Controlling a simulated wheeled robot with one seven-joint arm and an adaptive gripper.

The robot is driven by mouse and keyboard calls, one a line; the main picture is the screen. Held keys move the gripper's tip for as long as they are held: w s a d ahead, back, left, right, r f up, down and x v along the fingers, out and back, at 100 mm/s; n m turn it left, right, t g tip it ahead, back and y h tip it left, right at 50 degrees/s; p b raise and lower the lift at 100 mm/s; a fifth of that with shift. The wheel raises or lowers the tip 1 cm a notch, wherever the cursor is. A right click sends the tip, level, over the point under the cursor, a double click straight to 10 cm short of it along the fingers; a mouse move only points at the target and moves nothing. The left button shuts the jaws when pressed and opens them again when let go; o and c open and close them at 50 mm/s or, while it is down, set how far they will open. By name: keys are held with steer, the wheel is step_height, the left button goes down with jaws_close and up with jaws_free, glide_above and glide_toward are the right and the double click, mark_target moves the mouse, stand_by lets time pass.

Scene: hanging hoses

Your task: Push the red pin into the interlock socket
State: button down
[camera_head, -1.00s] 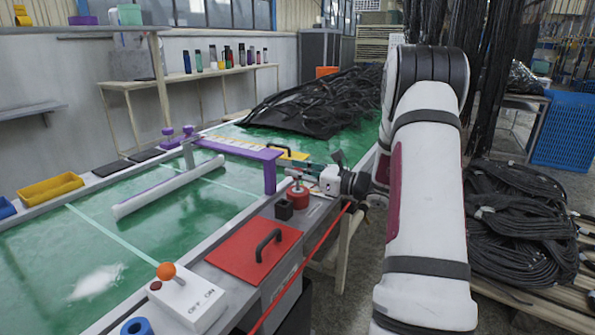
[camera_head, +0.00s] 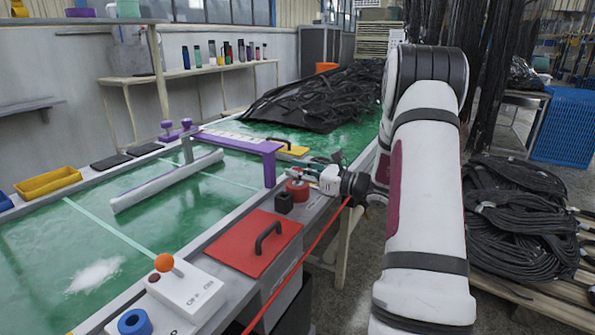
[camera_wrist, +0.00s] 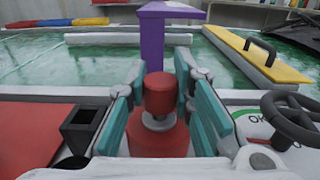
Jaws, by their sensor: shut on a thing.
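The red pin (camera_wrist: 160,95) is a short red cylinder with a grey collar, upright in the middle of the wrist view. It stands above a wide red round base (camera_wrist: 158,143); the body view shows this base (camera_head: 297,188) at the table's right edge. My gripper (camera_wrist: 160,90) has its teal finger pads on both sides of the pin and is shut on it. In the body view, my gripper (camera_head: 308,176) reaches in from the right. A small black box with a square opening (camera_wrist: 82,128), possibly the interlock socket, stands left of the red base. The pin is apart from this box.
A red panel with a black handle (camera_head: 250,242) lies left of the gripper. A purple bridge (camera_head: 268,160) stands just beyond it. A yellow panel (camera_wrist: 268,60) and a dark handwheel (camera_wrist: 291,118) are to the right. A red hose (camera_head: 318,245) runs below the gripper.

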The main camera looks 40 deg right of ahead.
steer(key=shift+f+b, duration=0.35)
steer(key=shift+f, duration=0.25)
steer(key=c, duration=1.3)
jaws_free()
steer(key=shift+s, duration=0.1)
steer(key=v, duration=1.2)
